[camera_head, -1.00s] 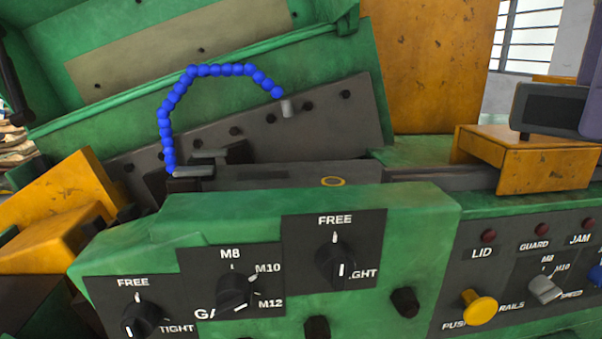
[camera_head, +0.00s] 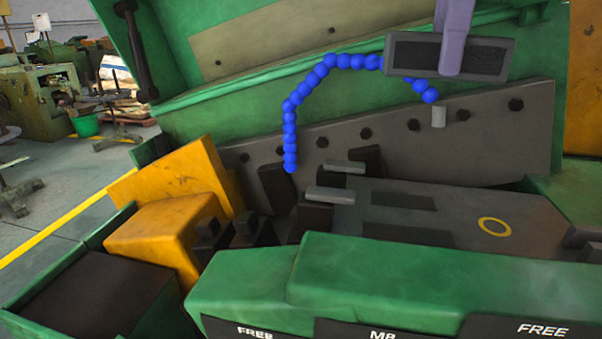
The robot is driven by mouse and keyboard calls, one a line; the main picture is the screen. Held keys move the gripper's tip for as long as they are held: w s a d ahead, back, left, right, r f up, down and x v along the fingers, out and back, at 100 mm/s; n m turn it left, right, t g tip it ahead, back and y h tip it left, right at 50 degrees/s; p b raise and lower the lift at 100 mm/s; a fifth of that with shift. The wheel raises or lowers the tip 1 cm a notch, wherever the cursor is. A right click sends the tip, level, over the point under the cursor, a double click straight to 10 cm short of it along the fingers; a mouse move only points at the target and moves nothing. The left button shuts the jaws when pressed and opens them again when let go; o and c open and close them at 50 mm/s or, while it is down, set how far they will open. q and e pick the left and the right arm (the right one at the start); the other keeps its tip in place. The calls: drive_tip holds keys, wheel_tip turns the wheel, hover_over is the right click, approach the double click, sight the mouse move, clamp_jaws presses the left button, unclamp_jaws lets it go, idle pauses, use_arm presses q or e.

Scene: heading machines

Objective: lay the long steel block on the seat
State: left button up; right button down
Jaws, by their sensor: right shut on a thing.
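My right gripper (camera_head: 455,52), purple, hangs at the upper right of the head view. It is shut on a long grey block (camera_head: 408,57) with a dark rough face, which looks like the long steel block. The block is held level in the air, in front of the open green cover and above the machine bed. The grey bed (camera_head: 460,205) below has two dark rectangular patches (camera_head: 403,201); I cannot tell which spot is the seat. Part of the block is behind the purple finger. My left gripper is not in view.
A blue beaded hose (camera_head: 290,115) arches over the bed, its grey nozzle (camera_head: 439,117) just below the block. Two small light steel pieces (camera_head: 330,195) stand left of the bed. Yellow parts (camera_head: 160,235) are at left; a green housing (camera_head: 380,285) is in front.

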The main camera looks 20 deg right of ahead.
hover_over(409, 236)
wheel_tip(409, 236, down, 7)
wheel_tip(409, 236, down, 7)
drive_tip(key=shift+f+p, duration=0.1)
drive_tip(key=shift+p, duration=0.35)
wheel_tip(409, 236, down, 4)
drive_tip(key=shift+f+p, duration=0.25)
drive_tip(key=shift+p, duration=0.15)
drive_tip(key=shift+w+f, duration=0.1)
drive_tip(key=shift+f, duration=0.1)
drive_tip(key=c, duration=0.9)
unclamp_jaws()
drive_tip(key=shift+f, duration=0.1)
drive_tip(key=o, duration=0.5)
drive_tip(key=shift+c, duration=0.2)
